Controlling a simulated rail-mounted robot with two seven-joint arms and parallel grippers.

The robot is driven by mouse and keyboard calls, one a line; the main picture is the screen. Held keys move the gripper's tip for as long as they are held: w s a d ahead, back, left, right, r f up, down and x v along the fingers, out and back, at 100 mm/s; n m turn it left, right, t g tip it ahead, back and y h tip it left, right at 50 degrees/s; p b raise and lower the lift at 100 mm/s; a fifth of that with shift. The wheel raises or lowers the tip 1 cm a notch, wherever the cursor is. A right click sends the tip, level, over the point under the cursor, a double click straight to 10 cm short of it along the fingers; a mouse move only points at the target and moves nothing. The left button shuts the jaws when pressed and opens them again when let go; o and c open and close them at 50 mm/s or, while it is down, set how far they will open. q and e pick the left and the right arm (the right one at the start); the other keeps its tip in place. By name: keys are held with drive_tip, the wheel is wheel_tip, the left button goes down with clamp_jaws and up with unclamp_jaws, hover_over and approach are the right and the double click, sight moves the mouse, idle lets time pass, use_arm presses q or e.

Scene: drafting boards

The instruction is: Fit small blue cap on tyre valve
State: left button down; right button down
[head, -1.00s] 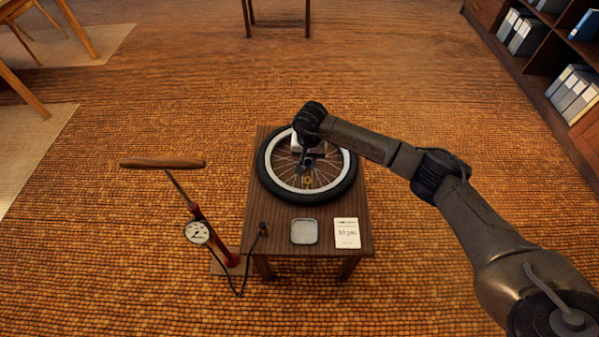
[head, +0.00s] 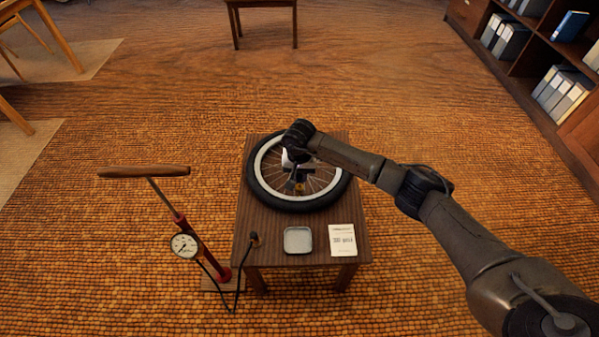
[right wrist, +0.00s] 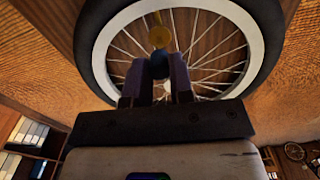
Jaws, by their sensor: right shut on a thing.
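The wheel (head: 269,202), with a black tyre and white rim, lies flat on a small wooden table (head: 264,236). A brass-coloured piece (head: 299,188), apparently the valve, shows at the rim's near side; it also shows in the right wrist view (right wrist: 158,37). My right gripper (head: 298,176) is over the wheel. In the right wrist view its fingers (right wrist: 158,66) are shut on a small dark blue cap (right wrist: 159,68). The cap appears just short of the brass piece in that picture; whether they touch is unclear. My left gripper is out of view.
A shallow grey tray (head: 298,240) and a white card (head: 342,240) lie on the table's near part. A red floor pump (head: 204,246) with a gauge and hose stands left of the table. A bookshelf (head: 537,55) is at the far right.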

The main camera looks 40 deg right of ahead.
drive_tip(key=shift+f, duration=0.4)
drive_tip(key=shift+f+b, duration=0.35)
drive_tip(key=shift+f+b, duration=0.75)
drive_tip(key=shift+f, duration=0.25)
drive_tip(key=c, duration=0.9)
unclamp_jaws()
wheel_tip(320, 180, up, 12)
drive_tip(key=p, duration=0.6)
drive_tip(key=shift+r+p, duration=0.35)
drive_tip(key=shift+r, duration=0.6)
